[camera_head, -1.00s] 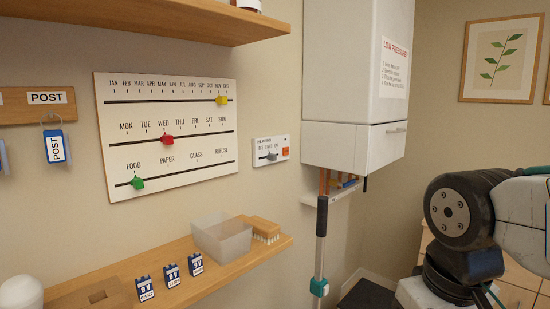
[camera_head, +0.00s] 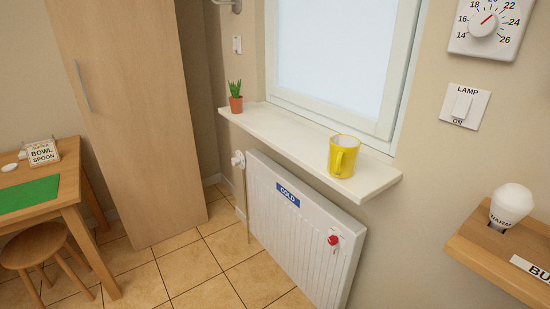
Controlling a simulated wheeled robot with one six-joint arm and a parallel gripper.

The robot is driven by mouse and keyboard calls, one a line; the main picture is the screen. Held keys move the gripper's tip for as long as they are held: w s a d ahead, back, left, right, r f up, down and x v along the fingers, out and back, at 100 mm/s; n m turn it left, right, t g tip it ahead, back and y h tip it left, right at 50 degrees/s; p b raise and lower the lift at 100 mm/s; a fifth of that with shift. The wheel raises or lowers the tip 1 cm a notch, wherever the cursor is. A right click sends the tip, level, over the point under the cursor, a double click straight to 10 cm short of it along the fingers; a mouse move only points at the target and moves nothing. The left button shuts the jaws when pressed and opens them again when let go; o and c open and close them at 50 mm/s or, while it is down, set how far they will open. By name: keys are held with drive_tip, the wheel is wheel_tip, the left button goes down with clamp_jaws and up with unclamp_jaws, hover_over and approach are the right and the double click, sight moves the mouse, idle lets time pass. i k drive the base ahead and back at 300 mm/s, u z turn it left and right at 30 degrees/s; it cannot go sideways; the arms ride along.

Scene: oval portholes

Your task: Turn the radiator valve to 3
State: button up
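A white radiator (camera_head: 300,230) with a blue COLD label (camera_head: 287,195) stands against the wall below the window sill. A white knob-like valve (camera_head: 238,160) sticks out at the radiator's upper left end. It is too small for me to read any numbers on it. A red knob on a white fitting (camera_head: 333,239) is at the radiator's right side. I see no markings on it. My gripper and arm are outside this view, so I cannot see where the gripper is relative to either knob.
The sill (camera_head: 310,145) holds a yellow mug (camera_head: 343,156) and a potted plant (camera_head: 235,97). A tall cupboard (camera_head: 130,110), a table (camera_head: 68,214) and a stool (camera_head: 35,246) stand at left. A bulb (camera_head: 510,204) sits on a shelf at right. Tiled floor (camera_head: 205,268) is free before the radiator.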

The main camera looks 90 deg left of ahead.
sight(235, 160)
drive_tip(key=u, duration=3)
drive_tip(key=k, duration=0.5)
drive_tip(key=u, duration=0.55)
drive_tip(key=i, duration=0.6)
drive_tip(key=u, duration=0.55)
drive_tip(key=i, duration=1.5)
drive_tip(key=z, duration=0.45)
drive_tip(key=i, duration=0.8)
drive_tip(key=z, duration=1.4)
drive_tip(key=i, duration=0.55)
drive_tip(key=z, duration=0.55)
